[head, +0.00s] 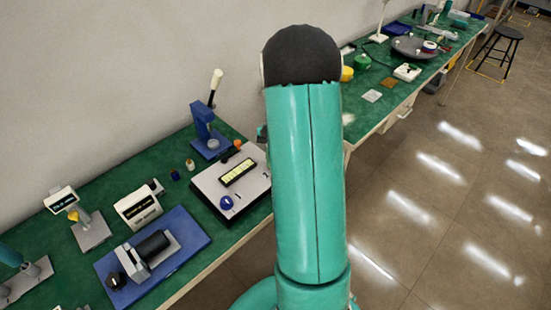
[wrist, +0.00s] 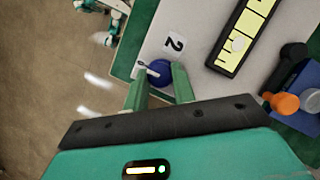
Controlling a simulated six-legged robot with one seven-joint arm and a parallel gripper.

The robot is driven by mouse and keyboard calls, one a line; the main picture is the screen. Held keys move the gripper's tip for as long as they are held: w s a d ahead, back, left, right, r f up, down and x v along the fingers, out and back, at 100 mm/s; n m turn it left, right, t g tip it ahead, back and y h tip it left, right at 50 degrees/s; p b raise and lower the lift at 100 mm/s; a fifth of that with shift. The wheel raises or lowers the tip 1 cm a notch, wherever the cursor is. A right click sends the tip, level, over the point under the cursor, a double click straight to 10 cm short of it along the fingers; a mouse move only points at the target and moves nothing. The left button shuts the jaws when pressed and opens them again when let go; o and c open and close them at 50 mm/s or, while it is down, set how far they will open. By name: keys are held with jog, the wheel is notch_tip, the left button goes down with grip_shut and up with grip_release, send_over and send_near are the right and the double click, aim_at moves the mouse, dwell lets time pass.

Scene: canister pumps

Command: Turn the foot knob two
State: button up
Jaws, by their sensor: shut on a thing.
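The control box (head: 206,188) is a pale panel on the green bench, with a black and yellow scale strip (head: 238,173). The box also shows in the wrist view (wrist: 196,22). There a round blue knob (wrist: 158,72) sits near the panel's corner, beside a white label (wrist: 174,43) marked 2. My gripper (wrist: 159,78) is shut on this knob, one green finger at each side. Another blue knob (head: 226,202) is at the box's near left in the head view. My arm hides my gripper and the held knob there.
A blue stand (head: 206,132) and an orange part (wrist: 285,102) are behind the box. A blue tray (head: 190,226) with a dark roller (head: 152,246) lies to its left, near a white display box (head: 138,206). Open floor (head: 440,220) lies right of the bench.

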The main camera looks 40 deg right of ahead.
jog(key=o, duration=1)
jog(key=shift+r, duration=0.15)
jog(key=v, duration=1.3)
jog(key=shift+r, duration=0.3)
jog(key=shift+w+d, duration=0.1)
